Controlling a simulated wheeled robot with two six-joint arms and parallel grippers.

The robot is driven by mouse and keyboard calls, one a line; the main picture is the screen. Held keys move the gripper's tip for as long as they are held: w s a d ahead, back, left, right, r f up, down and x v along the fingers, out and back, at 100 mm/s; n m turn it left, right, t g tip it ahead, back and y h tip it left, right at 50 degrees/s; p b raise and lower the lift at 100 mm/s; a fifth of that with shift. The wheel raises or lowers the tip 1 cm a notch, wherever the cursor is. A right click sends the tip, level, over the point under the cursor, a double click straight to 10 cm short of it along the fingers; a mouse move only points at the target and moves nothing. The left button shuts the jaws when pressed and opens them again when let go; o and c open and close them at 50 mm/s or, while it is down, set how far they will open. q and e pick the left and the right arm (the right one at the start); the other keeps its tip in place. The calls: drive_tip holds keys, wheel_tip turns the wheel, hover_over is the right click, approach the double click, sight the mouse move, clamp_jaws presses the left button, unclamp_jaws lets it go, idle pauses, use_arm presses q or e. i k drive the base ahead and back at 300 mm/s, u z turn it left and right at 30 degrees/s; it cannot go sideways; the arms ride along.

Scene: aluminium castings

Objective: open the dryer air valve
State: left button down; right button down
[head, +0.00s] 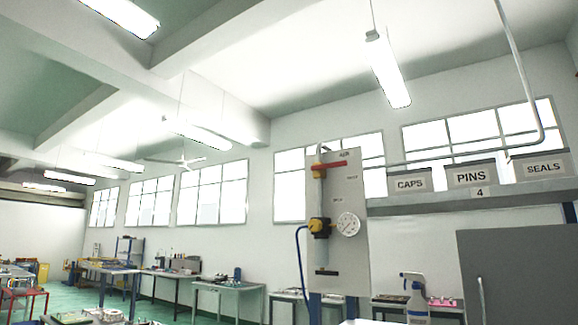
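A pale upright panel (354,262) labelled AIR stands right of centre in the head view. Near its top is a valve with a red lever (332,167), which appears to lie roughly level. A pipe comes to the panel top from the right. Lower down are a yellow and black regulator (319,227) and a round white dial gauge (348,224). A blue hose (300,262) hangs at the panel's left side. The lettering beside the fittings is too small to read. Neither of my grippers is in view.
A shelf (400,206) at right bears bins labelled CAPS (410,184), PINS (471,175) and SEALS (543,169). A grey cabinet (525,270) fills the lower right. A spray bottle (416,302) stands right of the panel. Workbenches (230,288) line the far wall.

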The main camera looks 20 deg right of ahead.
sight(316, 168)
drive_tip(key=u, duration=0.05)
drive_tip(key=i, duration=0.7)
drive_tip(key=z, duration=0.75)
drive_tip(key=i, duration=0.5)
drive_tip(key=z, duration=0.6)
